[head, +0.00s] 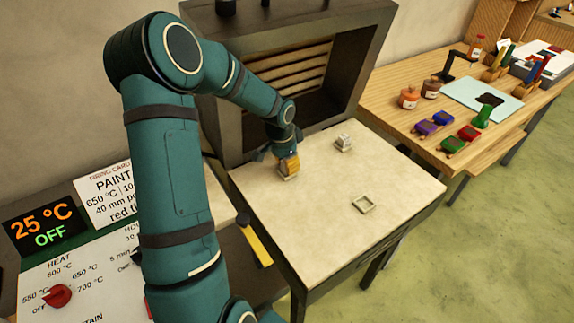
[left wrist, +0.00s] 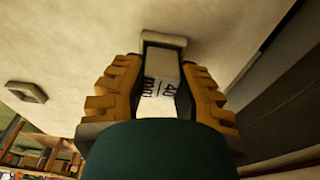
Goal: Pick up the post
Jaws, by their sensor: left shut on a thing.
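The post (left wrist: 161,66) is a pale grey block marked "40 mm". In the left wrist view it sits between the two yellow ridged fingers of my left gripper (head: 288,166), which is shut on it. A pale square piece (left wrist: 164,40) shows at the post's far end; I cannot tell whether the post touches it or is clear of it. In the head view the gripper points down at the pale tabletop (head: 315,205) in front of the kiln and mostly hides the post. My right gripper is not in view.
An empty square frame (head: 363,204) lies at the right of the tabletop. A small pale block (head: 343,142) stands behind it. The dark kiln (head: 232,100) opens behind the table. A wooden bench (head: 400,112) with jars and coloured blocks stands at right. A control panel (head: 75,275) is at left.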

